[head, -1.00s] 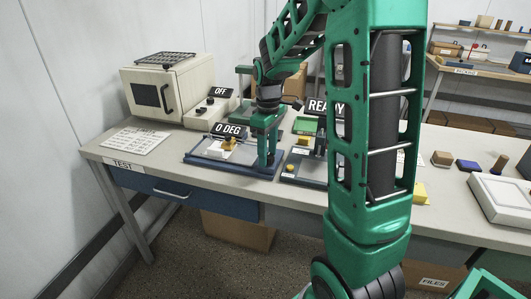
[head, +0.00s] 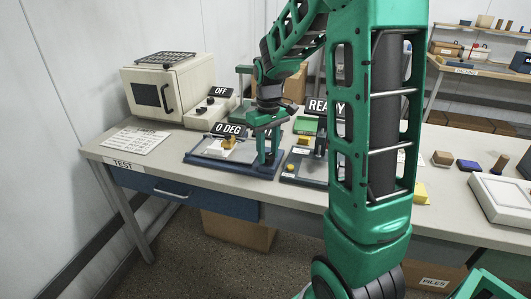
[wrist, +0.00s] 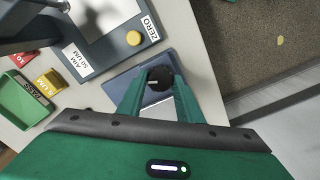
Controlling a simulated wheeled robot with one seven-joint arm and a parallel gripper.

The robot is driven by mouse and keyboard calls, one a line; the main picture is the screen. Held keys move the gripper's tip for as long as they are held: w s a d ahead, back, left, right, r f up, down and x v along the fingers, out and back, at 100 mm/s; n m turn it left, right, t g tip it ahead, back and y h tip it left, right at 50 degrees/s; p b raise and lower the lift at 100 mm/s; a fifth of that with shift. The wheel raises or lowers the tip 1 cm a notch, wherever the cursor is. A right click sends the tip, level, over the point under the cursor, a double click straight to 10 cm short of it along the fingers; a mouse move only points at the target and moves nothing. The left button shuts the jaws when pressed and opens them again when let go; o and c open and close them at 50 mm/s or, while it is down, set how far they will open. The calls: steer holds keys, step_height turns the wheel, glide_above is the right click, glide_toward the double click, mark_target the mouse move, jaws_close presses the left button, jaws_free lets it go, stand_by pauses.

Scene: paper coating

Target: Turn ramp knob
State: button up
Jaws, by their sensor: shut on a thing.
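The ramp knob (wrist: 160,78) is round and black with a white mark on its face, seen in the wrist view on a blue base. My gripper (wrist: 158,84) has one finger on either side of the knob and is shut on it. In the head view my gripper (head: 268,163) points down at the right end of the blue ramp station (head: 205,160); the knob is hidden there by the fingers. A black sign (head: 228,130) above the station reads 0 DEG.
A station with a READY sign (head: 325,106) stands close to the right of my gripper. A yellow button (wrist: 133,38) and a ZERO label lie near the knob. A cream oven (head: 168,88) stands at the back left. A printed sheet (head: 136,140) lies on the table.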

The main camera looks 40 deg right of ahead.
mark_target(267, 155)
steer(key=shift+m, duration=2.3)
steer(key=o, duration=1)
steer(key=shift+o, duration=0.2)
step_height(267, 155, up, 11)
steer(key=shift+w+f, duration=0.1)
